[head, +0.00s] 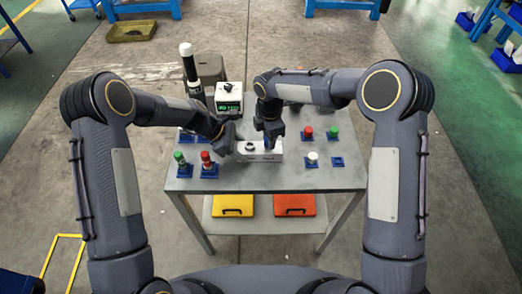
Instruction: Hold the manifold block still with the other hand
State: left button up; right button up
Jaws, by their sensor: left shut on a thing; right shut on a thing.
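The pale manifold block (258,156) lies on the middle of the grey table, with a dark round port on its top at the left. My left gripper (232,146) is at the block's left end and is shut on it. My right gripper (268,143) points down over the block's right part. It is shut on a small blue plug (267,146), mostly hidden by the fingers. I cannot tell whether the plug is seated in the block.
Green and red plugs in blue stands (209,172) are at the front left. More red, green and white plugs stand at the right, beside an empty blue stand (337,162). A green-and-white box (229,97) and a black cylinder (190,70) are at the back left.

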jog(key=n, duration=0.4)
jog(key=shift+w+r, duration=0.1)
jog(key=shift+n, duration=0.3)
jog(key=n, duration=0.2)
jog(key=shift+n, duration=1.5)
jog(key=shift+n, duration=0.7)
jog(key=n, duration=0.3)
jog(key=shift+n, duration=0.4)
jog(key=o, duration=1.1)
jog(key=shift+c, duration=0.6)
